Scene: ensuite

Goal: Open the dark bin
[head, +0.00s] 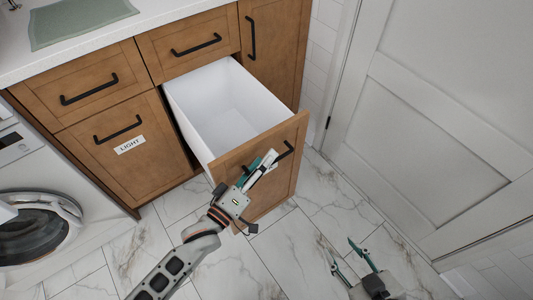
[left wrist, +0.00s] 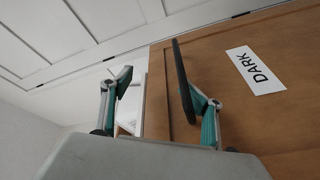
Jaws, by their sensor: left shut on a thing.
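The dark bin is a brown-fronted drawer (head: 270,198) with a black bar handle (head: 286,151). It stands pulled well out from the cabinet, and its white inside (head: 228,108) looks empty. Its DARK label (left wrist: 256,70) shows in the left wrist view, where the handle (left wrist: 183,82) is seen edge-on beside a finger. My left gripper (head: 262,168) is at the drawer front, shut on the handle, and hides part of it. My right gripper (head: 343,252) is open and empty, low over the floor at the right.
The light bin (head: 112,160) is shut, left of the open drawer. A washing machine (head: 35,225) stands at the far left. A white door (head: 430,120) is at the right. Marble floor (head: 315,185) lies clear between drawer and door.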

